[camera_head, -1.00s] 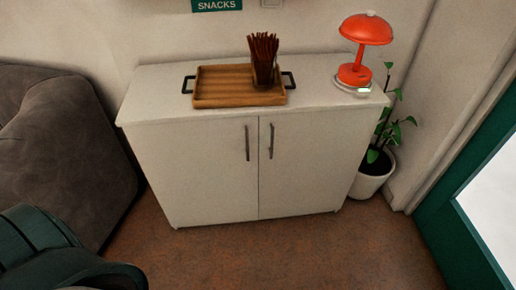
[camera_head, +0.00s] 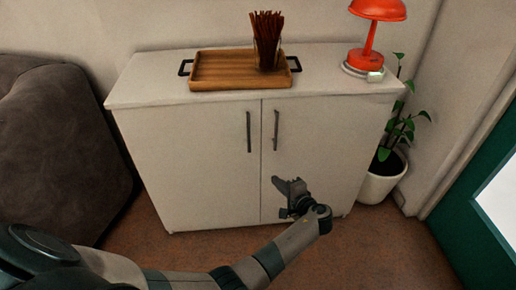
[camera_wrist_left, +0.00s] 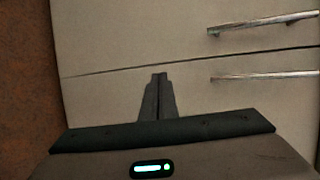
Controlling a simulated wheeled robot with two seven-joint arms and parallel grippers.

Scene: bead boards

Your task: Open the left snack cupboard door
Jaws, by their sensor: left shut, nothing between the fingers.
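The white snack cupboard has a left door (camera_head: 185,160) and a right door (camera_head: 325,150), both closed. The left door's upright metal handle (camera_head: 249,132) is near the middle seam; it is the upper bar (camera_wrist_left: 262,23) in the left wrist view. The right door's handle (camera_head: 276,130) is just across the seam and is the lower bar (camera_wrist_left: 265,76) in the wrist view. My left gripper (camera_head: 277,181) is in front of the right door, below its handle, touching neither handle. Its fingers (camera_wrist_left: 159,76) are shut together and empty. My right gripper is out of view.
On the cupboard top (camera_head: 140,88) are a wooden tray (camera_head: 220,72), a glass of sticks (camera_head: 266,42) and a red lamp (camera_head: 370,42). A grey sofa (camera_head: 60,150) stands left, a potted plant (camera_head: 382,180) right. The brown floor in front is clear.

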